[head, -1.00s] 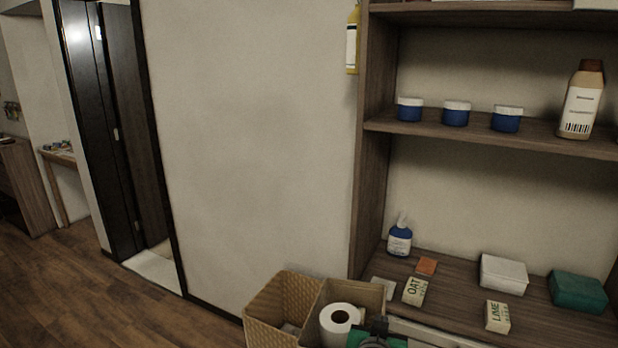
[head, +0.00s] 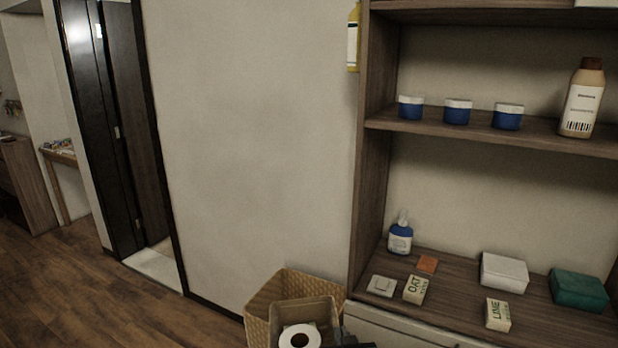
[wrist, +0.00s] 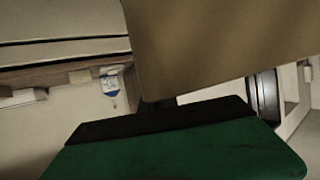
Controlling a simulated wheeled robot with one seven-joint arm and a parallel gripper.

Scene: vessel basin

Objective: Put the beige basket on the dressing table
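The beige basket (head: 329,309) is a square, open box with a white toilet roll (head: 299,337) inside, at the bottom of the head view. Its plain wall (wrist: 225,45) fills the upper wrist view. My gripper (wrist: 165,122) shows there as a green finger with a dark edge against this wall; the other finger is hidden. The basket has moved along with it, so it looks shut on the basket wall. A small light-wood table (head: 62,157) with small items stands far left; I cannot tell if it is the dressing table.
A larger woven basket (head: 262,312) stands behind the beige basket. A wooden shelf unit (head: 480,128) on the right holds blue jars, bottles, soaps and boxes. A dark door frame (head: 160,150) stands left of the bare wall. The wooden floor (head: 90,285) at left is clear.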

